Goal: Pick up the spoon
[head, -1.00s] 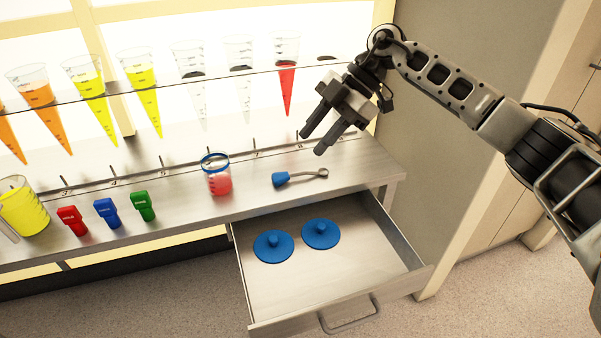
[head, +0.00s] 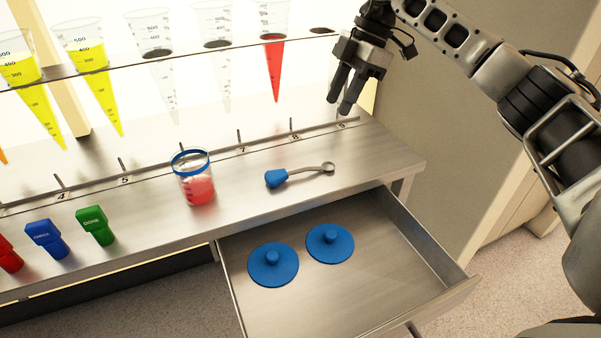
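The spoon (head: 299,173) lies flat on the metal shelf top, its blue handle to the left and its small grey metal end to the right. My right gripper (head: 341,108) is above and behind the spoon's metal end, apart from it. Its two dark fingers point down and are parted, with nothing between them. My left gripper is out of view.
A beaker with red juice (head: 194,180) stands left of the spoon. An open drawer (head: 393,269) with two blue lids sits below. Red, blue and green tagged blocks (head: 95,226) stand left. Cones of juice (head: 274,62) hang in a rack behind.

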